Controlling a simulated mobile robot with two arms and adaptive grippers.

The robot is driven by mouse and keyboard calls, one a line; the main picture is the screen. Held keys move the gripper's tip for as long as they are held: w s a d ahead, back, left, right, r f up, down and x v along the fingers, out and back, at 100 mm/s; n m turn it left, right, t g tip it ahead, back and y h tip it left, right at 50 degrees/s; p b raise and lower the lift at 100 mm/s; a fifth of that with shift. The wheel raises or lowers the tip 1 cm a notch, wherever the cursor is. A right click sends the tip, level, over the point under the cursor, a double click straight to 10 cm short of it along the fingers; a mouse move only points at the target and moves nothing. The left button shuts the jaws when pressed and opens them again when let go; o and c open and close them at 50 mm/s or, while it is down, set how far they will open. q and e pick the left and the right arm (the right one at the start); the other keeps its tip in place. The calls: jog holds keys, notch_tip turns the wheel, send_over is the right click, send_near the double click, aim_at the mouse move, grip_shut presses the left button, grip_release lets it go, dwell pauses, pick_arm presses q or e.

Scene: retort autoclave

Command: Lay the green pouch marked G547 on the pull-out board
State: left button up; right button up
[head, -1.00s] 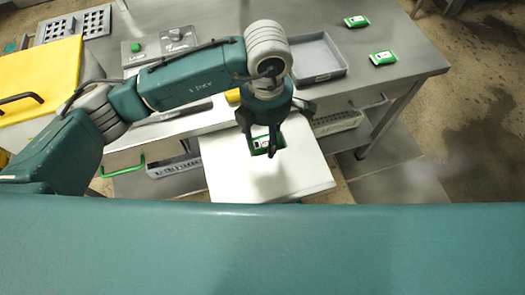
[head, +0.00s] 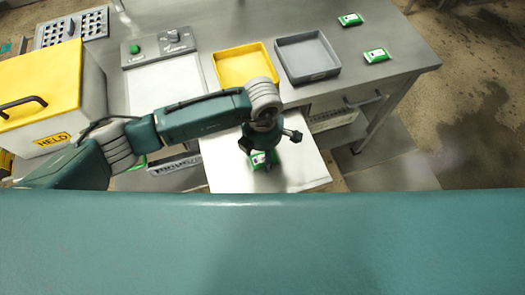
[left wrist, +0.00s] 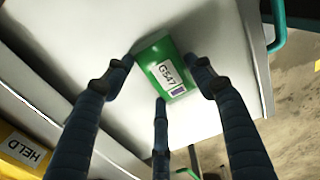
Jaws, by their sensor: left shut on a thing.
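The green pouch marked G547 (head: 257,160) is at the white pull-out board (head: 222,176), over its middle. Its white label reads clearly in the left wrist view (left wrist: 163,60). My left gripper (head: 266,154) points down over the board, its fingers around the pouch and shut on it. In the left wrist view the gripper (left wrist: 163,82) has a finger at each side of the pouch and one at its lower edge. The pouch looks flat and very close to the board; I cannot tell whether it touches. My right gripper is not in view.
Behind the board stand a yellow tray (head: 216,61) and a grey tray (head: 336,70). Two other green pouches (head: 350,19) (head: 375,56) lie on the steel bench at right. The board's right part is bare.

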aim_at(262, 155)
pick_arm(q)
jog(key=shift+f, duration=0.1)
jog(key=o, duration=0.7)
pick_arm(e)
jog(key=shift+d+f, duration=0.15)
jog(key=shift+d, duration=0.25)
pick_arm(q)
notch_tip(262, 155, up, 12)
jog(key=b, duration=0.3)
jog(key=shift+b, duration=0.4)
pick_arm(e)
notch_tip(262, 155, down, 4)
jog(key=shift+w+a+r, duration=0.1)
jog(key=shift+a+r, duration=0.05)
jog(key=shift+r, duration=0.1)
